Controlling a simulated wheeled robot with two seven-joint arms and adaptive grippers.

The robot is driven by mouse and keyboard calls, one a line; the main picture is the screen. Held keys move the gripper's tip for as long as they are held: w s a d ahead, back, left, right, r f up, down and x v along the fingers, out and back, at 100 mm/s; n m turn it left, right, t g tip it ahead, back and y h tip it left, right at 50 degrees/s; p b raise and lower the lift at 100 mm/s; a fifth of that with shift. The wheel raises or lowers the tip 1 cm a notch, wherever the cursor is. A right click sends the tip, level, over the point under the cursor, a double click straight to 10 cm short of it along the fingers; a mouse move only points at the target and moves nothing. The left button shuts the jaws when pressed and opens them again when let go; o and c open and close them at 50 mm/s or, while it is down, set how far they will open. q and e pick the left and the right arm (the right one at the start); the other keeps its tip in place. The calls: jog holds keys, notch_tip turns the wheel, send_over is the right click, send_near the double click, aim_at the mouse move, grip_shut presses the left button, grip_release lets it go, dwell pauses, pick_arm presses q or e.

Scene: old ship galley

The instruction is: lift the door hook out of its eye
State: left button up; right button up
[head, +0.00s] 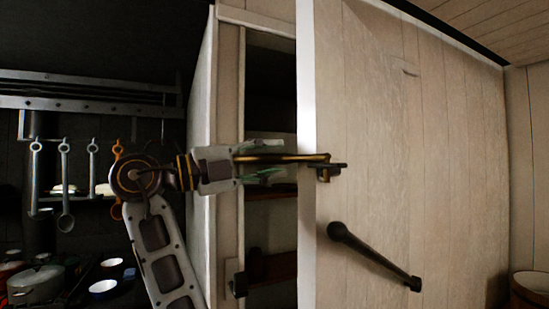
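The door hook (300,158) is a thin brass-coloured bar lying about level across the gap at the pale plank door's (450,150) white edge. Its right end meets a small dark brass fitting on the door, which looks like the eye (324,174); whether the tip sits in it is too small to tell. The hook's left end is hidden or merges with the gripper.
A dark bar-shaped handle (375,257) slants across the door below the hook. Behind the gap is a dark cupboard with shelves (272,190). Ladles (66,185) hang at left above pots (36,284) and bowls. A wooden tub (530,292) stands at lower right.

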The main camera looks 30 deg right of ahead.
jog(key=shift+a, duration=0.1)
grip_shut()
dwell(0.6)
